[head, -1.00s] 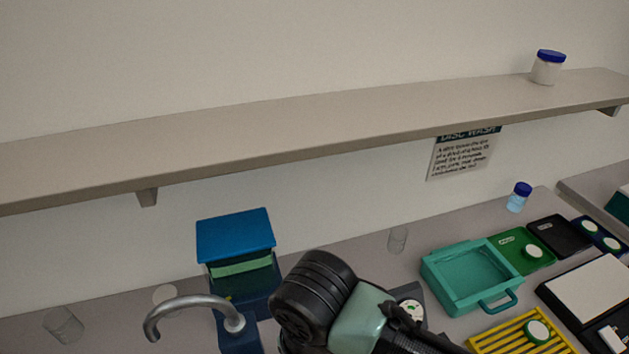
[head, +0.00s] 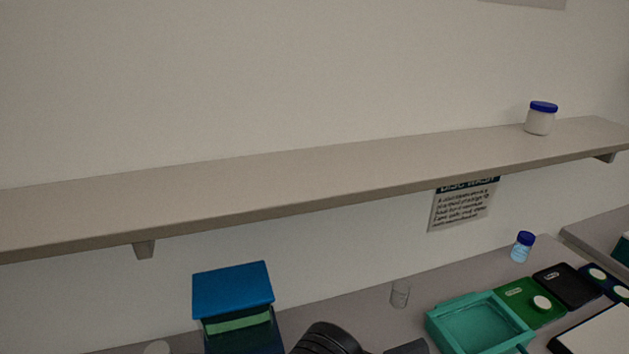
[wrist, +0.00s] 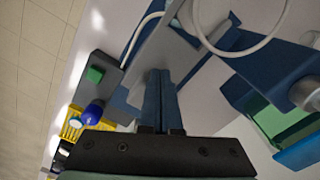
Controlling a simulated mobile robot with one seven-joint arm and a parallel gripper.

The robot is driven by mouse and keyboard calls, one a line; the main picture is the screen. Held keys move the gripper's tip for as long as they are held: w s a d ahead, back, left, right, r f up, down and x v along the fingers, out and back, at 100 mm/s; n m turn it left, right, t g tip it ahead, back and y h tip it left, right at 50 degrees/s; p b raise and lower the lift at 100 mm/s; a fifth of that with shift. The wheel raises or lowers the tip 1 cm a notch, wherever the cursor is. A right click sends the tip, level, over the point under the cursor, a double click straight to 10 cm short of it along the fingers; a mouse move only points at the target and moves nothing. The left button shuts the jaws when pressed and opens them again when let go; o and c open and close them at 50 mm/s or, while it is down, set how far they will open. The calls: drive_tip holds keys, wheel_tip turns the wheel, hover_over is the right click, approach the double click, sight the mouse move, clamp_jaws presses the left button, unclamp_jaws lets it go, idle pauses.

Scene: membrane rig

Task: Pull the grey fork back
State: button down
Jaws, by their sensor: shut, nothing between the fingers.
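My gripper (wrist: 160,76) shows in the wrist view, its two dark blue fingers close together, shut and empty. A grey piece (wrist: 168,48) lies just beyond the fingertips and may be the grey fork; its shape is partly hidden by the fingers, and I cannot tell whether they touch it. In the head view neither the fork nor my gripper shows; only the top of my black arm is at the bottom edge.
In the wrist view a white hose (wrist: 243,52) loops ahead, a blue and green box (wrist: 268,115) stands right, and a dark block with a green button (wrist: 95,74) is left. In the head view a teal tray (head: 440,332) and blue-lidded box (head: 232,288) stand below a long shelf (head: 300,188).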

drive_tip(key=shift+w+d, duration=0.3)
drive_tip(key=shift+d, duration=0.5)
drive_tip(key=shift+w+d, duration=0.25)
drive_tip(key=shift+d, duration=0.6)
drive_tip(key=shift+w+d, duration=0.3)
drive_tip(key=shift+d, duration=0.5)
drive_tip(key=shift+a, duration=0.15)
drive_tip(key=shift+s+a+p, duration=0.2)
drive_tip(key=shift+a+p, duration=0.25)
drive_tip(key=shift+a, duration=0.05)
wheel_tip(320, 180, up, 8)
drive_tip(key=p, duration=0.7)
drive_tip(key=shift+p, duration=0.3)
